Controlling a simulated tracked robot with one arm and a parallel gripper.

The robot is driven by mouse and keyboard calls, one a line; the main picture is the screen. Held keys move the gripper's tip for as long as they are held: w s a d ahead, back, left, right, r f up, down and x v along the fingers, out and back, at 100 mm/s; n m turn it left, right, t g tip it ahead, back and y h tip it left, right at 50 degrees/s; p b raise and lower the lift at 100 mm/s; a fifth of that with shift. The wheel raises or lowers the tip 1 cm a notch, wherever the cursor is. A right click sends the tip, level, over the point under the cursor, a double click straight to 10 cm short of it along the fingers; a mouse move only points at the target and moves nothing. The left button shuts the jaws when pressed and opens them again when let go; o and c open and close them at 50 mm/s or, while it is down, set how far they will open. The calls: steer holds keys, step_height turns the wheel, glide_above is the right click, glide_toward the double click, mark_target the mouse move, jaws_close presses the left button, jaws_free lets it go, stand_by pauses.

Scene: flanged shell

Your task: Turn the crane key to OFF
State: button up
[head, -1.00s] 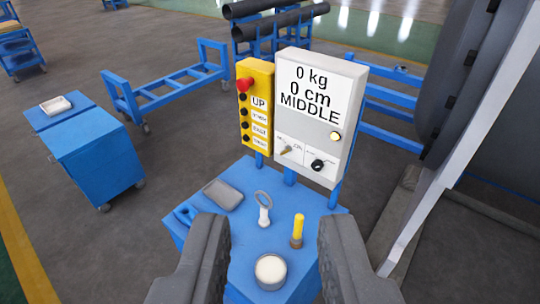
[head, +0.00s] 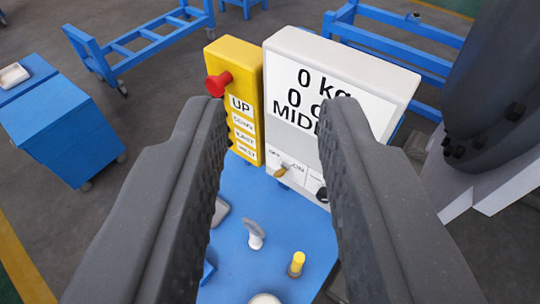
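The crane key (head: 281,170) is a small brass-coloured lever low on the front of the white control box (head: 393,58). The labels OFF on its left and ON on its right show above it. The key appears tilted, but its exact setting is too small to tell. A black knob sits right of it, partly hidden by my right finger. My gripper (head: 270,110) is open and empty. Its two dark fingers frame the lower part of the box, with the key between them in the picture. The fingers look nearer to me than the key, with no contact visible.
A yellow button panel (head: 236,55) with a red mushroom button (head: 219,83) stands left of the box. Below, a blue table (head: 262,205) holds a ring-topped tool (head: 255,235), a yellow-topped peg (head: 297,262) and a partly hidden grey tray. A blue cabinet (head: 65,135) stands at left.

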steer(key=shift+d+r, duration=0.1)
steer(key=shift+w, duration=0.1)
steer(key=w+a+f+m+t+y+b, duration=0.1)
steer(key=w+a+f+m, duration=0.3)
steer(key=w+a+f, duration=0.4)
steer(key=w+a+f+m+t+y+b, duration=0.1)
steer(key=w+a+f+m+t, duration=0.2)
steer(key=w+f, duration=0.45)
steer(key=m+g+h+b, duration=0.1)
steer(key=m+g+h, duration=0.4)
steer(key=m+h, duration=0.6)
glide_toward(281, 171)
steer(key=w+d+f+n+h, duration=0.1)
steer(key=w+d, duration=0.2)
steer(key=w, duration=0.3)
steer(key=shift+w+d+f+n+h, duration=0.25)
steer(key=shift+d+n+h, duration=0.05)
steer(key=shift+d+n, duration=0.1)
